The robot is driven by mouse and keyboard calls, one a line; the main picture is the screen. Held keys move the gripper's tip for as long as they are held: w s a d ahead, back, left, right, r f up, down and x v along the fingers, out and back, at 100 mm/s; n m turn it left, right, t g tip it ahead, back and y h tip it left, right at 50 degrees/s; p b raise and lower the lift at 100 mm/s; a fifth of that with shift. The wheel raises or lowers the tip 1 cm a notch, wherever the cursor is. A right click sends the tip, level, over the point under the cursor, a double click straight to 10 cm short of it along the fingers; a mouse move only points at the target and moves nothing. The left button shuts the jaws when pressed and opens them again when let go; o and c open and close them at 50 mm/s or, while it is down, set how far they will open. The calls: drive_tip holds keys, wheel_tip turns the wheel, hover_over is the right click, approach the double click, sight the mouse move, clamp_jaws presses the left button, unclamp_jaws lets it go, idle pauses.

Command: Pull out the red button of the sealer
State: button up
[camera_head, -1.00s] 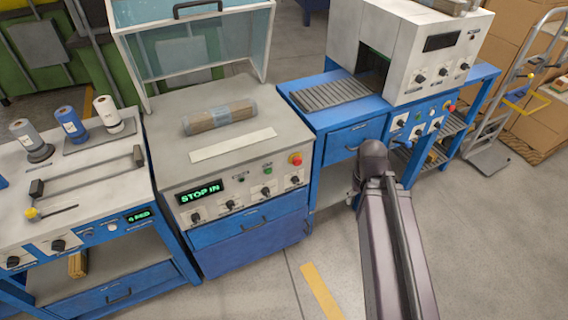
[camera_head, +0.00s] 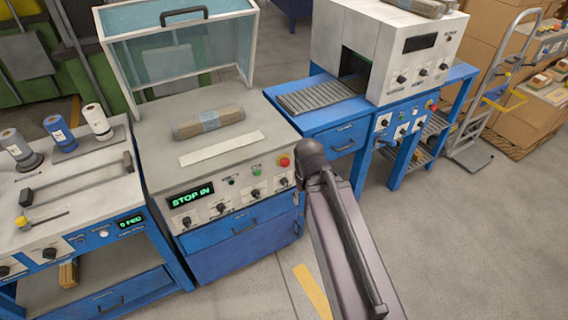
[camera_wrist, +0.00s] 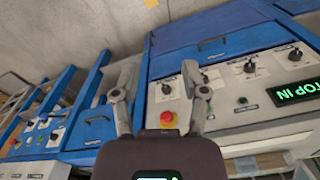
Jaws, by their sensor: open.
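The sealer (camera_head: 165,190) is the middle machine, with its clear lid raised and a display reading "STOP IN". Its red button (camera_head: 284,162) sits on a yellow collar at the right end of the front panel. In the wrist view the red button (camera_wrist: 167,118) shows between the fingers, nearer the right one. My gripper (camera_wrist: 162,85) is open and empty, one finger on each side of the button in the picture. I cannot tell whether the fingers touch it. In the head view my arm hides the gripper.
A wrapped bundle (camera_head: 208,121) lies on the sealer's top. A conveyor machine (camera_head: 395,55) on a blue bench stands to the right, with a hand truck (camera_head: 470,155) beyond. A bench with rolls (camera_head: 97,120) stands at left. The floor in front is open.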

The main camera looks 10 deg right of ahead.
drive_tip(key=shift+a, duration=0.1)
drive_tip(key=o, duration=0.5)
drive_tip(key=shift+w+f, duration=0.1)
drive_tip(key=shift+w, duration=0.1)
drive_tip(key=n+t+y+b, duration=0.2)
drive_tip(key=t+y+b, duration=0.3)
drive_tip(key=t+b, duration=0.4)
approach(287, 162)
wheel_tip(287, 162, up, 2)
drive_tip(key=d+g+b, duration=0.1)
drive_tip(key=d, duration=0.1)
drive_tip(key=shift+s+a, duration=0.25)
drive_tip(key=shift+s, duration=0.25)
drive_tip(key=b+x, duration=0.8)
drive_tip(key=x, duration=0.3)
drive_tip(key=shift+w+a+f, duration=0.2)
drive_tip(key=shift+f, duration=0.1)
drive_tip(key=shift+b+x, duration=0.7)
drive_tip(key=shift+x, duration=0.2)
drive_tip(key=shift+a+r, duration=0.1)
